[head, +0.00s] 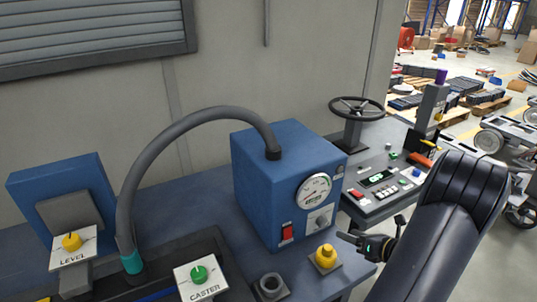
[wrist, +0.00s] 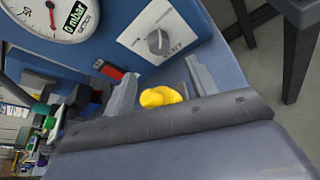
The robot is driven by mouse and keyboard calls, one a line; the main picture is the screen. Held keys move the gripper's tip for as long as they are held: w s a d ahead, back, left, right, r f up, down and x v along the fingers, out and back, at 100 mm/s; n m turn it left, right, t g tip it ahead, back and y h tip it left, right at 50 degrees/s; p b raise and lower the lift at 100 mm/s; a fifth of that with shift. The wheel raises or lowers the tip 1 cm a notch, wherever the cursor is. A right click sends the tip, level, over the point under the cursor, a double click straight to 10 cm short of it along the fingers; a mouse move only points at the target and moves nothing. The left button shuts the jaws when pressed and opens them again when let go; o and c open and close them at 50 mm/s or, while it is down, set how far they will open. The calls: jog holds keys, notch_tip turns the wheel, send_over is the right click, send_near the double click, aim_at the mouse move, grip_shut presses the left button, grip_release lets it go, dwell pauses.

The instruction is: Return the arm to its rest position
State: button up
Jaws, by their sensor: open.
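My gripper (head: 350,240) is in the lower right of the head view, at the end of my black arm. Its two fingers are apart and nothing shows held between them. A yellow knob (head: 326,256) stands on the bench just left of the fingertips. In the wrist view the fingers (wrist: 160,88) frame the yellow knob (wrist: 160,97); I cannot tell how far beyond the tips it is. The head view shows a gap between knob and fingers.
A blue box (head: 262,190) with a gauge (head: 314,190), red switch (head: 287,232) and dial stands left of the gripper. A grey hose (head: 150,150) arches from it. Behind stand a black handwheel (head: 357,107) and a control panel (head: 385,185).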

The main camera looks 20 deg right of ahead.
aim_at(325, 224)
jog(key=p+x, duration=0.1)
jog(key=x, duration=0.8)
jog(key=shift+w+a+f, duration=0.1)
jog(key=shift+w+f, duration=0.05)
jog(key=shift+w, duration=0.2)
jog(key=shift+s, duration=0.1)
